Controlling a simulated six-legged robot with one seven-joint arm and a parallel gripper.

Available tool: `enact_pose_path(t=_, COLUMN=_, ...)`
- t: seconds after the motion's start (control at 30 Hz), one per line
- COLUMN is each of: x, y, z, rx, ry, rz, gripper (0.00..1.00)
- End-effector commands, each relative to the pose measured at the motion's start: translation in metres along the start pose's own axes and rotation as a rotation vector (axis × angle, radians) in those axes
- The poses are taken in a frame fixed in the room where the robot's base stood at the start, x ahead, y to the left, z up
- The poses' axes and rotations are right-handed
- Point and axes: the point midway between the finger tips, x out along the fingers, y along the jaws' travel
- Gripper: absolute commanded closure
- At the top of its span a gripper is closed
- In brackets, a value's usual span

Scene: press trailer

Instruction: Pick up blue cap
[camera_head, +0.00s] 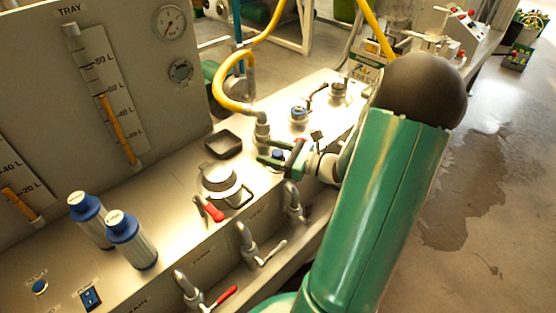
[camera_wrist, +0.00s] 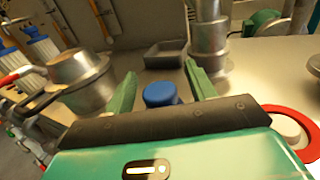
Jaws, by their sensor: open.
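A small round blue cap (camera_wrist: 160,94) shows in the wrist view between the two green fingers of my gripper (camera_wrist: 161,68). The fingers are apart, one on each side of it, and I see no clear contact. The cap's lower part is hidden by the gripper body. In the head view the blue cap (camera_head: 278,153) is a small blue patch beside my gripper (camera_head: 272,152), partly covered by it, over the metal bench top. A second blue-topped fitting (camera_head: 299,112) stands farther back on the bench.
A dark square tray (camera_wrist: 166,53) lies behind the cap. A metal pipe fitting (camera_wrist: 209,40) stands close to the right finger, and a round metal lid (camera_wrist: 78,70) is to the left. Two blue-topped filters (camera_head: 131,240) stand at left.

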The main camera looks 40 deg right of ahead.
Motion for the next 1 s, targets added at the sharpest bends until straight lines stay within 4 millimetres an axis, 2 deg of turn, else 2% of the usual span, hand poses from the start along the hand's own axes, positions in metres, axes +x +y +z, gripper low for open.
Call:
enact_pose_path(t=0.2, x=0.001, y=0.000, z=0.000, rx=0.000, ry=0.000, rz=0.000, gripper=0.47)
enact_pose_path(t=0.4, x=0.001, y=0.000, z=0.000, rx=0.000, ry=0.000, rz=0.000, gripper=0.86)
enact_pose_path(t=0.47, x=0.000, y=0.000, z=0.000, rx=0.000, ry=0.000, rz=0.000, gripper=0.95)
enact_pose_path(t=0.77, x=0.000, y=0.000, z=0.002, rx=-0.001, ry=-0.001, rz=0.000, gripper=0.96)
enact_pose_path(t=1.0, x=0.000, y=0.000, z=0.019, rx=-0.004, ry=-0.001, rz=0.001, gripper=0.96)
